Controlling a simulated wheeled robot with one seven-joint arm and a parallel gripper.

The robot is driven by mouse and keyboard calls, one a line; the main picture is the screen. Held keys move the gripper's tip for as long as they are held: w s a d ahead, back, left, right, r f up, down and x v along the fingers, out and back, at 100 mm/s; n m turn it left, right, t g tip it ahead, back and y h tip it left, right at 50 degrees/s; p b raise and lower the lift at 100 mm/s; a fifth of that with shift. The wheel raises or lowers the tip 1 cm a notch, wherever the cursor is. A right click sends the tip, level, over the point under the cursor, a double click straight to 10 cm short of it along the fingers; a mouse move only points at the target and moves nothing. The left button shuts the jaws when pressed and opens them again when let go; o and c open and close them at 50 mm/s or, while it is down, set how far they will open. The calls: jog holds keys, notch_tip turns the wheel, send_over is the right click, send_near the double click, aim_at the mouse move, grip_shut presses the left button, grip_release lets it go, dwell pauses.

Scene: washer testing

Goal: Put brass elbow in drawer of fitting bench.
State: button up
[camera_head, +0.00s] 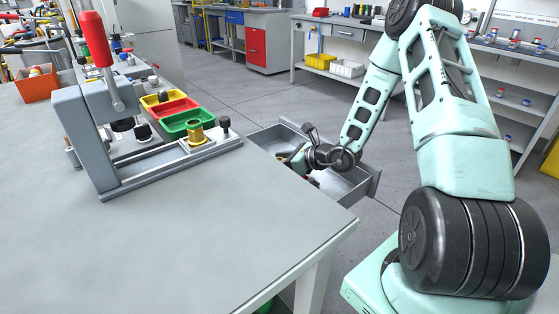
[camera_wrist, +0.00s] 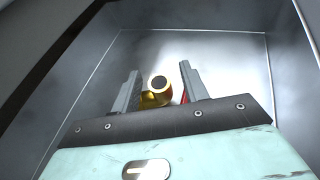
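The brass elbow (camera_wrist: 158,92) shows in the wrist view between the two fingers of my gripper (camera_wrist: 160,82), its dark round opening facing the camera. It lies close to the left finger, with a narrow gap on the right finger's side. My gripper is open around it. In the head view my gripper (camera_head: 294,157) reaches down into the pulled-out drawer (camera_head: 357,190) of the fitting bench (camera_head: 240,215). The wrist view shows the drawer's bare grey floor and walls (camera_wrist: 225,60). Whether the elbow touches the drawer floor is unclear.
A press with a red handle (camera_head: 98,40) stands on the bench. Beside it are yellow, red and green trays (camera_head: 187,122) and a brass fitting (camera_head: 197,134) on the press base. A small red thing (camera_wrist: 184,96) shows near the right finger. The front bench top is clear.

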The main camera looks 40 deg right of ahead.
jog(key=shift+r, duration=0.15)
jog(key=p+v, duration=0.1)
jog(key=v, duration=1.1)
jog(key=shift+p, duration=0.4)
